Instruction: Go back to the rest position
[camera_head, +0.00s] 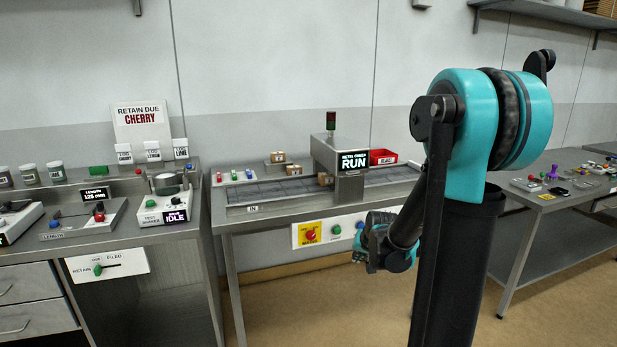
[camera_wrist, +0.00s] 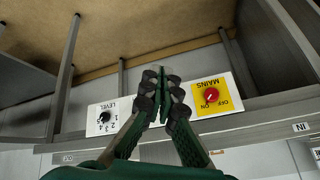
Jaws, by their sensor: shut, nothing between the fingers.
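My gripper (camera_wrist: 161,78) shows in the wrist view with its two dark green fingers together and nothing between them. In the head view my teal and black arm reaches down in front of the conveyor bench, and my gripper end (camera_head: 374,250) is low near the bench's front edge, partly hidden by my arm. The wrist view shows the MAINS switch (camera_wrist: 211,96), a red knob on a yellow plate, right of the fingers. A black LEVEL knob (camera_wrist: 104,117) is left of them. The fingers appear apart from both.
The metal detector (camera_head: 340,160) reads RUN over the conveyor (camera_head: 270,191), with small boxes on the belt. A red tray (camera_head: 383,157) stands behind. A left bench (camera_head: 180,235) holds jars and a tester reading IDLE. Another table (camera_head: 545,205) is at right. Floor is open in front.

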